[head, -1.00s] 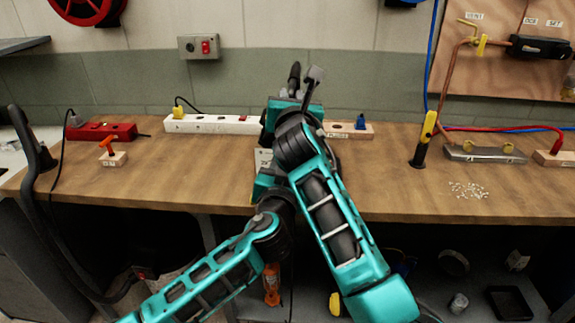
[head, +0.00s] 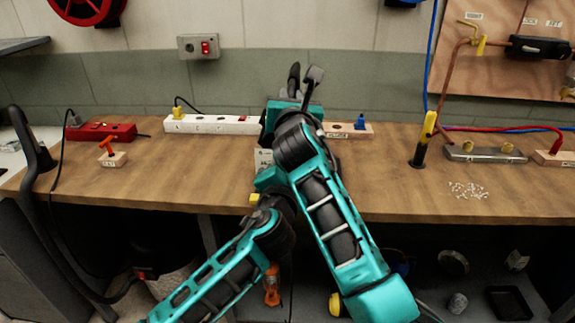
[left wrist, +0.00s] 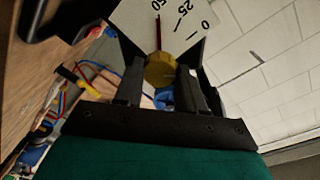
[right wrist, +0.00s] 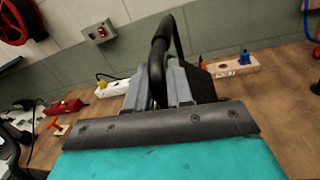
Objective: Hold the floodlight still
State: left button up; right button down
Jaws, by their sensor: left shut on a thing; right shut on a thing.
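My right gripper (right wrist: 162,82) is shut on a black curved handle (right wrist: 160,52), which rises between its fingers in the right wrist view. I take it for the floodlight's handle; the lamp itself is mostly hidden behind my right arm in the head view. My left gripper (left wrist: 158,78) is shut on a round yellow knob (left wrist: 160,71) in the left wrist view. The knob sits on a pale dial plate (left wrist: 178,22) marked 0, 25 and 50, and a dark red line points up near the 50. In the head view the left fingers are hidden.
A white power strip (head: 212,124), a red box (head: 100,132) and a small block with an orange handle (head: 110,156) stand on the wooden bench (head: 190,180). To the right are a yellow-black tool (head: 424,140), a grey metal plate (head: 485,154) and scattered white bits (head: 468,190).

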jog(key=shift+f, duration=0.1)
pick_arm(q)
jog(key=m, duration=0.8)
jog(key=shift+m+y, duration=0.4)
jog(key=shift+d, duration=0.1)
jog(key=o, duration=1.1)
jog(key=shift+c, duration=0.2)
jog(key=s, duration=1.2)
jog(key=shift+r, duration=0.3)
